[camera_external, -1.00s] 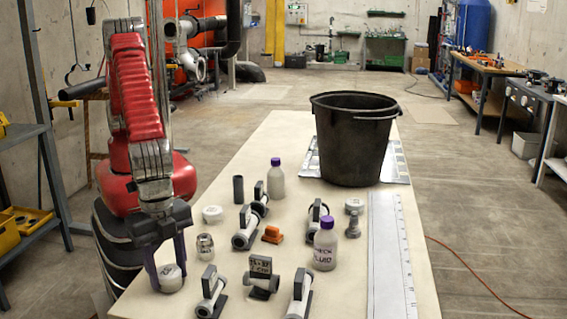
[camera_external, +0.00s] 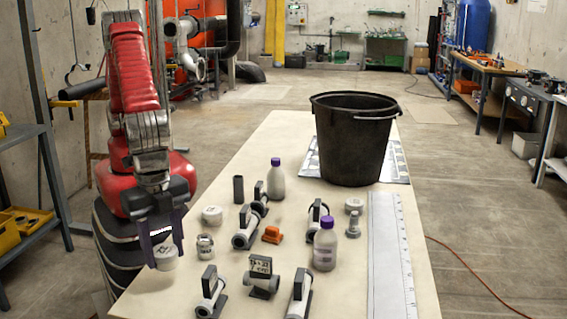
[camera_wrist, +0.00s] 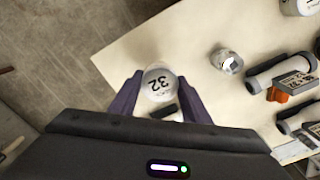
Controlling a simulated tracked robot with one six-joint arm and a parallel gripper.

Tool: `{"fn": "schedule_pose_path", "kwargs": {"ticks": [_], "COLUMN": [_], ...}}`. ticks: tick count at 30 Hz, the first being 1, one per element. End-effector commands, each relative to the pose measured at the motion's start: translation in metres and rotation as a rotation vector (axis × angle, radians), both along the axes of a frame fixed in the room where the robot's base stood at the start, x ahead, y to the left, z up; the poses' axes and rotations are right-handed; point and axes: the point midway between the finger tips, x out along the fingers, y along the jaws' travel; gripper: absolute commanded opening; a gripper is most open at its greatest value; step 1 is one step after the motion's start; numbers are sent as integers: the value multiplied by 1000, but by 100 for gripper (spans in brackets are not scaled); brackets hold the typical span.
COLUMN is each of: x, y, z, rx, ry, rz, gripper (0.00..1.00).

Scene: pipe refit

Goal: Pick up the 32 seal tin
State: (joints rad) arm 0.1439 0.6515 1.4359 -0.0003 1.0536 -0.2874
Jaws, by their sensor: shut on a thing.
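The 32 seal tin (camera_wrist: 158,84) is a small round white tin with a dark "32" on its lid. In the external view the tin (camera_external: 166,257) is at the near left edge of the table, between the fingers of my gripper (camera_external: 165,250). My gripper is shut on it, one dark purple finger on each side. In the wrist view my gripper (camera_wrist: 156,98) has its fingers against the tin's sides. The tin looks lifted off the table, though the height is hard to judge.
Two other white tins stand on the table (camera_external: 150,300), one at left (camera_external: 213,215) and one at right (camera_external: 354,205). A small metal jar (camera_external: 205,246) stands just right of my gripper. Pipe pieces, purple-capped bottles (camera_external: 325,245) and a black bucket (camera_external: 352,138) are farther right.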

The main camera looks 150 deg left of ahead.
Motion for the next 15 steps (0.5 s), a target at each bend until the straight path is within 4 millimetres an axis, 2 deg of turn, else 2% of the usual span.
{"fn": "schedule_pose_path", "kwargs": {"ticks": [3, 6, 10, 15], "x": [1, 1, 0, 0], "y": [0, 0, 0, 0], "z": [22, 34, 43, 45], "rx": [-1, 0, 0, 0], "ry": [-3, -1, -1, 0], "rz": [0, 0, 0, 0], "gripper": [21, 21, 21, 21]}}
